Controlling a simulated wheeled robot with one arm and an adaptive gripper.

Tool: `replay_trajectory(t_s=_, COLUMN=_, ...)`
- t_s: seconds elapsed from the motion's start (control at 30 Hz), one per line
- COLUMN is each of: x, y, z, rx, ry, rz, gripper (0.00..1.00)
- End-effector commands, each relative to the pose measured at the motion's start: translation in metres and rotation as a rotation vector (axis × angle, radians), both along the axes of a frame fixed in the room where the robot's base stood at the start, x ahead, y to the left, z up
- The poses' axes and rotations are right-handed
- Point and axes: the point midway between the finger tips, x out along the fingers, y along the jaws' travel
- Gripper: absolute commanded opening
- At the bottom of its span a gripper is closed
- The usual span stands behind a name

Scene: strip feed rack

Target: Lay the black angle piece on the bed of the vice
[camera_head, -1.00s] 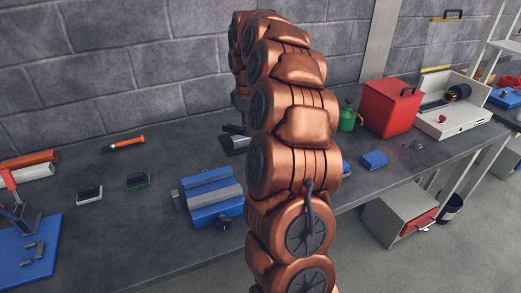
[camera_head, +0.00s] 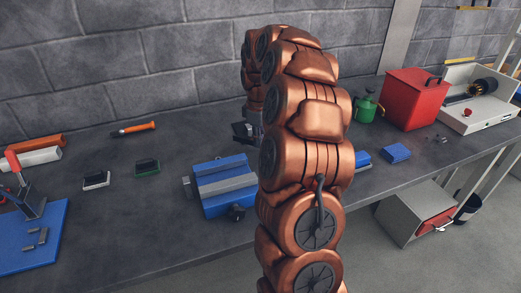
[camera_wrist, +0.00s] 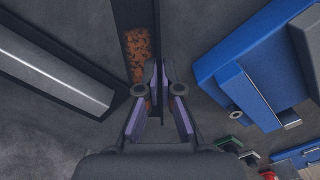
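A dark, long angle-shaped piece (camera_wrist: 122,14) with a rusty orange patch runs up from between my fingers in the wrist view; I take it for the black angle piece. My gripper (camera_wrist: 161,75) points down at it, fingertips close together at its right edge; whether they touch it is unclear. In the head view my arm hides most of the gripper, and only dark shapes (camera_head: 242,131) show beside it on the bench. The vice (camera_head: 224,184), blue with a grey bed, stands nearer than the gripper, left of my arm. It also shows at the right in the wrist view (camera_wrist: 240,88).
A grey bar with a dark edge (camera_wrist: 52,68) lies left of the fingers. Small black-topped blocks (camera_head: 147,167), an orange-handled tool (camera_head: 134,129) and a blue plate (camera_head: 28,245) lie to the left. A green can (camera_head: 365,108) and red box (camera_head: 415,98) stand right.

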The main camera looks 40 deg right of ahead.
Motion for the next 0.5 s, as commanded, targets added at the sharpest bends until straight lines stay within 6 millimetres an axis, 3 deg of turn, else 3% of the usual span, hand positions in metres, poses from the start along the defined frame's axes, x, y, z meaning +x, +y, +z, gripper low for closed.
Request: replay_trajectory(t_s=0.5, x=0.0, y=-0.001, z=-0.05, rx=0.0, ry=0.001, rz=-0.001, gripper=0.0)
